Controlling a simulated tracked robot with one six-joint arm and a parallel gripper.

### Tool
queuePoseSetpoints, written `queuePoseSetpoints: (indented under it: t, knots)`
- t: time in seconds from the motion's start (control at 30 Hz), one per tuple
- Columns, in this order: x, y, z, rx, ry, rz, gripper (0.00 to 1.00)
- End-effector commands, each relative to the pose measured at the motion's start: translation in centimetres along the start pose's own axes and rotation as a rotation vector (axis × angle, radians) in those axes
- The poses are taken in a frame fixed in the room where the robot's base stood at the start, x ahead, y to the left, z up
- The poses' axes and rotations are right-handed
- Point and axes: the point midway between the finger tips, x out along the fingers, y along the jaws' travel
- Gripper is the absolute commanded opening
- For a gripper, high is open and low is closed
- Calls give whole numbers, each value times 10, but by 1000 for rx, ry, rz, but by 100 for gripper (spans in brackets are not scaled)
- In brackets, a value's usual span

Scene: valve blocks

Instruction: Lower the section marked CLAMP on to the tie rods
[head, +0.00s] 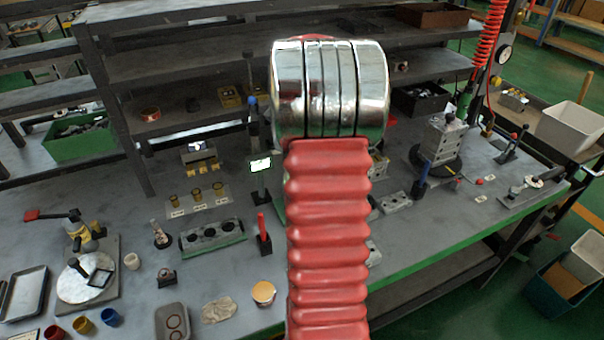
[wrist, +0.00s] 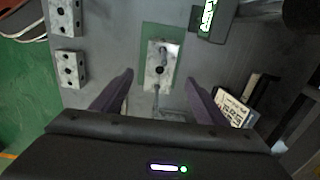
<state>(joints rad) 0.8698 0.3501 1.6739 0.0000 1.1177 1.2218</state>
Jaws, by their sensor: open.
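In the wrist view, the two dark fingers of my gripper (wrist: 159,78) stand apart with nothing held between them. Beyond and between them is a pale metal block (wrist: 162,58) on a green plate (wrist: 148,32), with thin rod-like parts near its ends; I cannot tell whether these are the tie rods. Two similar metal blocks with dark holes, an upper one (wrist: 66,14) and a lower one (wrist: 70,70), lie at the left. I can read no CLAMP mark on any block. In the head view my red-sleeved arm hides the gripper and the bench behind it.
In the head view, a stacked metal block (head: 443,137) stands on a black round base (head: 436,161) at the right. A loose block (head: 396,202) lies nearer. A lit screen (head: 260,165) and a red-handled tool (head: 263,235) stand left of my arm. Shelves (head: 190,62) line the back.

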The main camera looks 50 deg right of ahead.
Motion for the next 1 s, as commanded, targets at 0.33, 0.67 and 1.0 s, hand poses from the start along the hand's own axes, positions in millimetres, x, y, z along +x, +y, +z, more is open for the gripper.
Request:
queuePoseSetpoints:
  t: [0.33,0.67,1.0]
  knots:
    - [-56,-1,0,0,1,-1,67]
    - [-68,0,0,0,0,0,67]
    - [-68,0,0,0,0,0,67]
